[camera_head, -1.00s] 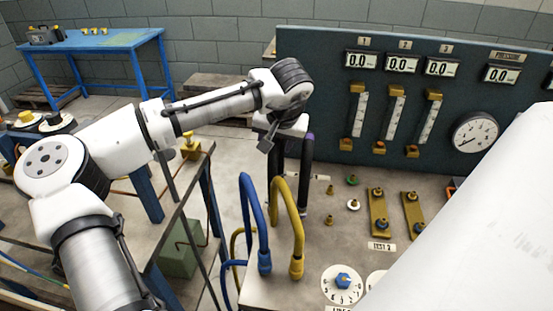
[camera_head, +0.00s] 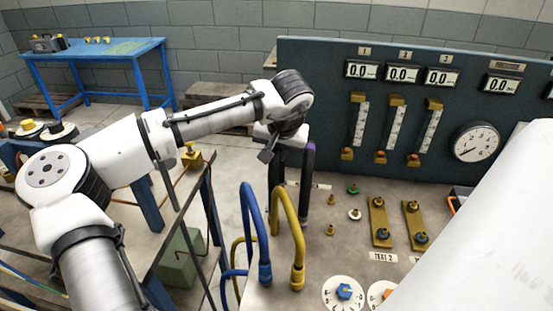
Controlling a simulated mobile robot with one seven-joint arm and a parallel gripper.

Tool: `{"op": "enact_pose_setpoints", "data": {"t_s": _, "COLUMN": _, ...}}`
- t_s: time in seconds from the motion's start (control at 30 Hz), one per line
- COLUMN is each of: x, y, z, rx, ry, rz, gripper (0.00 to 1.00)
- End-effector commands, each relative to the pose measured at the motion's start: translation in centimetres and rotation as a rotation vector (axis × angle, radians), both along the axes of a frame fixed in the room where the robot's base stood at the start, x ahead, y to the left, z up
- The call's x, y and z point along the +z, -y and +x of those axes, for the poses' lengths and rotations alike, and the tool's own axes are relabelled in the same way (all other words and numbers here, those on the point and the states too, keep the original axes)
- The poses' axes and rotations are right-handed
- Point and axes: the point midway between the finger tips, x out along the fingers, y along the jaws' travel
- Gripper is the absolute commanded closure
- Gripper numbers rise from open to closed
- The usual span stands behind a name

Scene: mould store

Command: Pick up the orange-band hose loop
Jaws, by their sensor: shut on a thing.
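My gripper (camera_head: 290,138) is at the upper middle of the head view, pointing down over the bench. It is shut on the top of a black hose loop (camera_head: 307,178), whose two legs hang below it near the bench's left edge. The gripper hides the top of this loop. The band that shows on the right leg is purple; I can make out no orange band on it. A blue hose loop (camera_head: 247,205) and a yellow hose loop (camera_head: 279,205) stand upright in front of it, apart from the gripper.
A dark gauge panel (camera_head: 340,100) stands along the back of the bench. Small fittings and two brass plates (camera_head: 380,222) stand to the right of the loops. Numbered dials (camera_head: 343,292) are at the front. A blue table (camera_head: 60,62) is far back left.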

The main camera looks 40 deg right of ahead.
Motion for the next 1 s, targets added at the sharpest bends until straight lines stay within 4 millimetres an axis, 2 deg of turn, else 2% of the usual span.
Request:
{"op": "enact_pose_setpoints", "data": {"t_s": 0.17, "x": 1.6, "y": 0.1, "z": 0.1, "rx": 0.001, "ry": 0.003, "rz": -0.004, "gripper": 1.00}}
{"op": "enact_pose_setpoints", "data": {"t_s": 0.27, "x": 3.3, "y": 0.1, "z": 0.0, "rx": 0.000, "ry": 0.003, "rz": -0.006, "gripper": 1.00}}
{"op": "enact_pose_setpoints", "data": {"t_s": 0.7, "x": 15.3, "y": 0.2, "z": -0.1, "rx": -0.001, "ry": 0.002, "rz": -0.006, "gripper": 1.00}}
{"op": "enact_pose_setpoints", "data": {"t_s": 0.83, "x": 17.8, "y": 0.2, "z": -0.1, "rx": -0.002, "ry": 0.001, "rz": -0.004, "gripper": 1.00}}
{"op": "enact_pose_setpoints", "data": {"t_s": 1.0, "x": 19.5, "y": 0.1, "z": -0.1, "rx": -0.002, "ry": 0.001, "rz": -0.002, "gripper": 1.00}}
